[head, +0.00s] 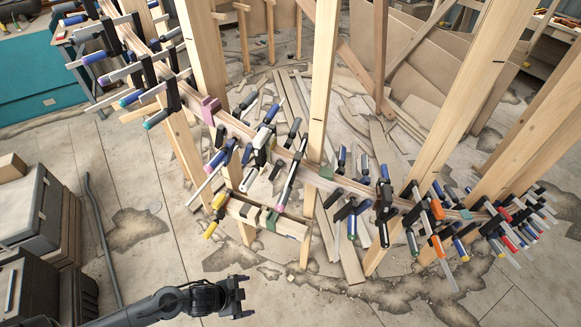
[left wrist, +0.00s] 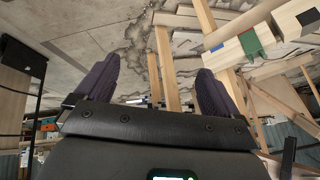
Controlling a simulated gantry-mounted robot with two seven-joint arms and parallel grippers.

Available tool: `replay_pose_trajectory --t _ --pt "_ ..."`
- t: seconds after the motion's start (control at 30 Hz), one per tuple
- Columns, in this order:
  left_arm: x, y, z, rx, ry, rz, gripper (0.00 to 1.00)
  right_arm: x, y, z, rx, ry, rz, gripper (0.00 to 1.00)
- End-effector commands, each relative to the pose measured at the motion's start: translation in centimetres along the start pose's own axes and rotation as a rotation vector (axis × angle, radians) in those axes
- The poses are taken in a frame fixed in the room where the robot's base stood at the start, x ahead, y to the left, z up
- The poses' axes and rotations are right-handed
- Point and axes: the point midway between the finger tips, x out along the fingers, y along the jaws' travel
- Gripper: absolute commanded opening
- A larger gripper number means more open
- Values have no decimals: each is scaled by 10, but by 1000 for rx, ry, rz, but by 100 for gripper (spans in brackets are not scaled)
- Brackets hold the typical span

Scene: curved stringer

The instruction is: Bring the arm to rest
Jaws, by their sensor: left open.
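My left arm comes in from the bottom left of the head view. Its black gripper (head: 243,297) is over bare floor at the lower middle, below and apart from the wooden frame. In the left wrist view the two dark ribbed fingers (left wrist: 156,85) stand wide apart with nothing between them; floor and wooden boards show beyond. The curved wooden stringer (head: 238,127) runs from top left to right, set with many clamps, and stands clear of the gripper. My right gripper does not show.
A short wooden piece with a yellow-handled clamp (head: 216,204) hangs nearest above my gripper. Upright wooden posts (head: 318,80) hold the stringer. Dark cases (head: 30,215) stand at the left, with a thin dark bar (head: 101,235) beside them. The floor right of the gripper is bare and cracked.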

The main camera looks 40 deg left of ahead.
Motion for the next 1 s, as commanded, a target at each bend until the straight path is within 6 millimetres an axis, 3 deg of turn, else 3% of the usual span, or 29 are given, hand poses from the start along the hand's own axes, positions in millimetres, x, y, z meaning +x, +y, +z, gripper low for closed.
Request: replay_pose_trajectory --t 0.03,0.2,0.57,1.0 --pt "-14 -10 -16 8 -39 -53 96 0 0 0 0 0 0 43" --pt "-63 -34 -42 -19 -184 -182 96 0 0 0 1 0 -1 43" --pt "-154 -36 -62 -133 -388 -252 96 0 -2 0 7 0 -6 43" --pt "-134 21 -94 -430 -295 -93 96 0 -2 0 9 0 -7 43"
